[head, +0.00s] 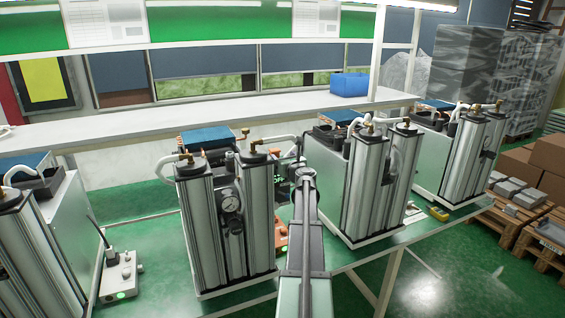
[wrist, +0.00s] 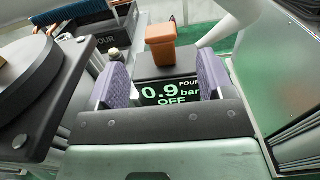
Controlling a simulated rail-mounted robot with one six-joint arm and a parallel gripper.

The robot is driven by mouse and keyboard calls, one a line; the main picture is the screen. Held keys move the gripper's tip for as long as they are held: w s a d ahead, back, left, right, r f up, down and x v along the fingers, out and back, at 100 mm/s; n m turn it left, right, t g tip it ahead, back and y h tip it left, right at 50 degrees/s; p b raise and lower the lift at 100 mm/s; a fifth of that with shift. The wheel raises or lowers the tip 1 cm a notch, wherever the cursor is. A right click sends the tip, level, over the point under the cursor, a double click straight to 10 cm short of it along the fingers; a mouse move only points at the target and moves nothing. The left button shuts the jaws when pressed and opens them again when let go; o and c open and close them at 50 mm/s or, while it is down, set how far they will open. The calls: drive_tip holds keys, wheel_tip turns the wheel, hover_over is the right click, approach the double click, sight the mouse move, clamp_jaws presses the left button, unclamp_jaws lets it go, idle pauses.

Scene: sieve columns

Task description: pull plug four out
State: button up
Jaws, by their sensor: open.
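My gripper (wrist: 163,68) is open, with a purple finger on each side in the wrist view. An orange-brown block with a wider top (wrist: 172,45), which looks like a plug, stands on a dark box. It appears between the fingers and beyond them, with gaps on both sides. Below it a display (wrist: 171,92) reads 0.9 bar, FOUR, OFF in green. In the head view my gripper (head: 304,174) is behind the twin-column unit (head: 224,220) in the middle; the plug cannot be made out there.
Another twin-column unit (head: 370,190) stands close on the right of my arm, and a further one (head: 470,155) beyond it. A unit (head: 35,250) stands at the left. A small white box (head: 120,275) lies on the green bench. In the wrist view, a round black cap (wrist: 35,75) is close at left.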

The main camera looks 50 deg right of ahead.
sight(275, 149)
drive_tip(key=x, duration=0.9)
drive_tip(key=c, duration=1.1)
drive_tip(key=shift+r+p, duration=1.4)
drive_tip(key=shift+p, duration=0.05)
drive_tip(key=o, duration=1.1)
drive_tip(key=shift+s, duration=0.1)
drive_tip(key=v, duration=1)
drive_tip(key=shift+s+a, duration=0.25)
drive_tip(key=shift+s, duration=0.05)
